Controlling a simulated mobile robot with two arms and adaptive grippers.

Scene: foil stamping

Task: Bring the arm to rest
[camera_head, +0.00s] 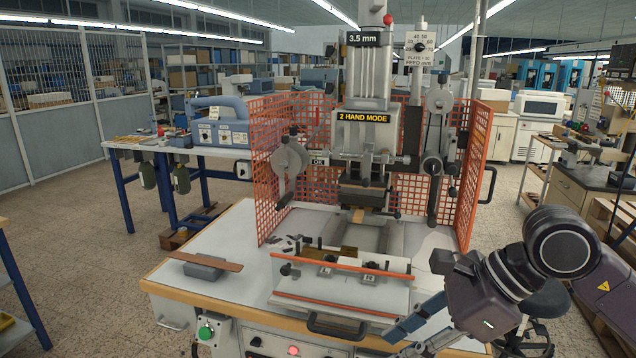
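My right arm comes in from the lower right, and its gripper (408,340) hangs by the front right corner of the white worktable (215,240). Its two blue-grey fingers are apart, with nothing visible between them; their tips are close to the bottom edge of the picture. My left arm and gripper are not in view. The foil stamping press (368,130) stands on the table, marked "2 HAND MODE" and "3.5 mm". A small brown piece (357,215) lies under its head.
Orange mesh guards (268,170) flank the press. A white control box (345,295) with an orange-edged top is at the table front. A brown strip lies on a grey block (205,267) at left. A black stool (530,305) is behind my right arm.

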